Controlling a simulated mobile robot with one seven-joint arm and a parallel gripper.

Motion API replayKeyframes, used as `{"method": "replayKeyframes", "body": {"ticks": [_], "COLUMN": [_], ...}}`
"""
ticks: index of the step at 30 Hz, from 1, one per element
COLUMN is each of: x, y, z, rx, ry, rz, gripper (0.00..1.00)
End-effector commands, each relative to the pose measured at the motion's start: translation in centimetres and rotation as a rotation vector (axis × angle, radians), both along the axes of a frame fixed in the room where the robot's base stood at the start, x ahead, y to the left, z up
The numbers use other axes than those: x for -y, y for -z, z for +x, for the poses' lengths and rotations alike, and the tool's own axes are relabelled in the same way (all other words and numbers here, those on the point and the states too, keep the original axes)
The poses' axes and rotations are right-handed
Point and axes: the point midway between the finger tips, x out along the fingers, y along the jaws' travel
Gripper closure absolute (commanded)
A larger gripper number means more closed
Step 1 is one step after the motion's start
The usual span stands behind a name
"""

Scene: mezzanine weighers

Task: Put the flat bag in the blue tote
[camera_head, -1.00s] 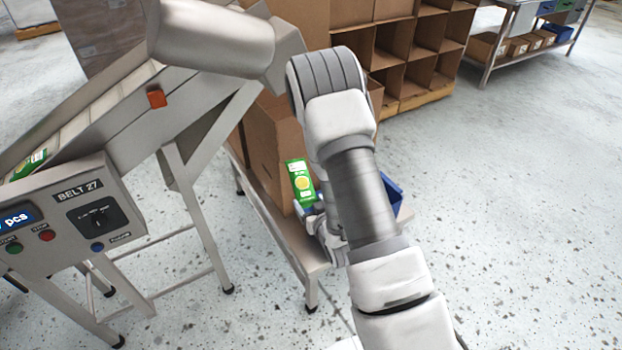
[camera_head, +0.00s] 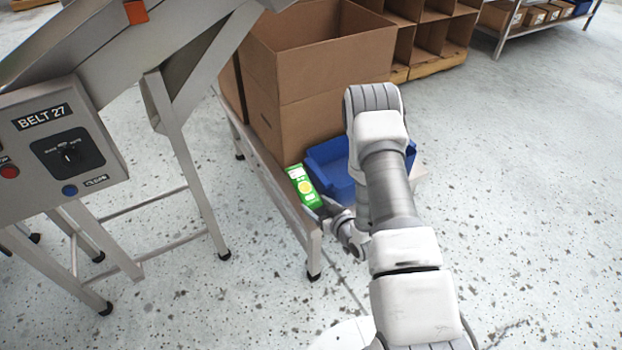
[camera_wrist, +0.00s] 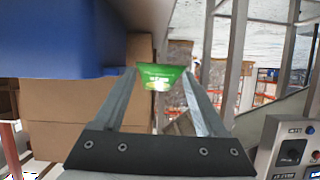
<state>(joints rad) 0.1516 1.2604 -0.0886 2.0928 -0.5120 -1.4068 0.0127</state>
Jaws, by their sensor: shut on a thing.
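The flat bag (camera_head: 304,187) is green with a yellow round mark and white print. My gripper (camera_head: 323,208) is shut on its lower end and holds it tilted, just left of the blue tote in the picture. In the wrist view the bag (camera_wrist: 160,77) shows between the fingertips of my gripper (camera_wrist: 163,88). The blue tote (camera_head: 332,181) is open-topped and stands on a low bench, partly hidden behind my arm. It fills the upper left of the wrist view (camera_wrist: 50,40). What lies inside the tote is mostly hidden.
A tall open cardboard box (camera_head: 305,112) stands on the bench (camera_head: 272,185) behind the tote. A conveyor with a control panel (camera_head: 62,140) is at left. Cardboard shelving (camera_head: 432,45) is at the back. The floor at right is clear.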

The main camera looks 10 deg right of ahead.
Motion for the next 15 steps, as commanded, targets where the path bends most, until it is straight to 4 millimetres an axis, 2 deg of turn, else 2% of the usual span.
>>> {"method": "replayKeyframes", "body": {"ticks": [1,9,15], "x": [0.0,0.2,0.3], "y": [1.2,4.5,5.3], "z": [1.3,7.0,8.6], "rx": [0.005,0.003,-0.001], "ry": [-0.004,-0.002,0.001], "rz": [-0.002,-0.002,-0.001], "gripper": [0.81,0.81,0.81]}}
